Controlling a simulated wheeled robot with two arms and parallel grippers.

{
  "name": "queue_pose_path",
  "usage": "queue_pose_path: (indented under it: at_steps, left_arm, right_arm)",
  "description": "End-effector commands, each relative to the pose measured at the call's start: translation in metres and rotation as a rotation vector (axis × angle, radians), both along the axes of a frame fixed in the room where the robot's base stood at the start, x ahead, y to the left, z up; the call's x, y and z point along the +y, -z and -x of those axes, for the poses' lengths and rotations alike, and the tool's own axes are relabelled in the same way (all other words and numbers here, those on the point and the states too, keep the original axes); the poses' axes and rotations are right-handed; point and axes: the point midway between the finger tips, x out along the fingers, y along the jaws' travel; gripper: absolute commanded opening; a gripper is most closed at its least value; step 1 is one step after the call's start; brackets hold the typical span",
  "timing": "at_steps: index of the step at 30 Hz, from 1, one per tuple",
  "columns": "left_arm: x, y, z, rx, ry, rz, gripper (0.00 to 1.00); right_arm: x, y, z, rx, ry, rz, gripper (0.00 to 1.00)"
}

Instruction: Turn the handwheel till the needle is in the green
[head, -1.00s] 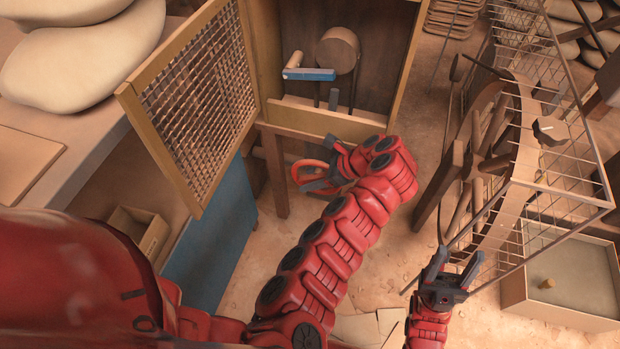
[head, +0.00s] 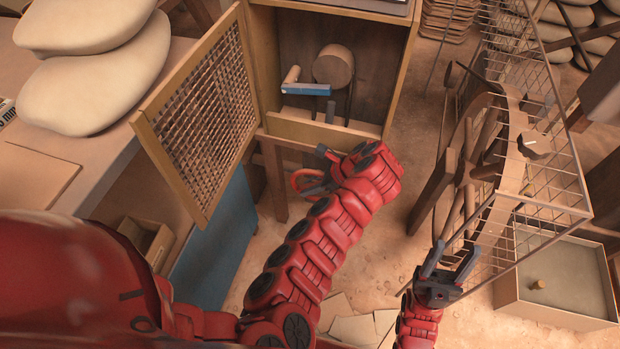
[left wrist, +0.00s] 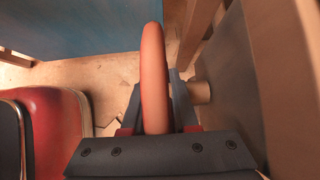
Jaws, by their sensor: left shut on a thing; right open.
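The handwheel (head: 297,181) is an orange-red ring below the wooden cabinet, mostly hidden by my left gripper in the head view. My left gripper (head: 313,183) is at its rim. In the left wrist view the handwheel's rim (left wrist: 153,75) stands edge-on between the two dark fingers, which are shut on it. A pale round shaft end shows right of the rim. My right gripper (head: 451,262) is open and empty, at the lower right beside the wire cage. No gauge, needle or green band can be made out.
A mesh door (head: 205,115) stands open left of the cabinet. A wire cage (head: 535,180) around a large wheel and a square tray (head: 560,290) are at the right. Sacks (head: 95,70) lie upper left.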

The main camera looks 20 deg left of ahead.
Motion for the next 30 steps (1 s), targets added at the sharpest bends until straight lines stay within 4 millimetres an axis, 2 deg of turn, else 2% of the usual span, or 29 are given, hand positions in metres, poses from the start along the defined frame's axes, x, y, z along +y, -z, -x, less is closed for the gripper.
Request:
queue_pose_path:
  at_steps: [1,9,15,21,30]
  left_arm:
    - [0.001,-0.012,0.000,0.004,0.000,0.026,0.00]
    - [0.000,-0.009,0.002,0.012,-0.004,0.191,0.00]
    - [-0.002,-0.006,0.001,0.014,-0.006,0.328,0.00]
    - [-0.005,-0.001,0.000,0.015,-0.003,0.444,0.00]
    - [-0.007,0.003,0.000,0.019,0.001,0.524,0.00]
  right_arm:
    - [0.000,-0.023,-0.002,0.013,-0.002,-0.015,0.53]
    - [0.001,-0.080,-0.005,0.026,-0.004,-0.033,0.53]
    - [0.001,-0.113,-0.005,0.027,-0.003,-0.031,0.53]
    - [0.001,-0.130,-0.005,0.027,-0.003,-0.031,0.53]
    - [0.001,-0.139,-0.005,0.027,-0.003,-0.031,0.53]
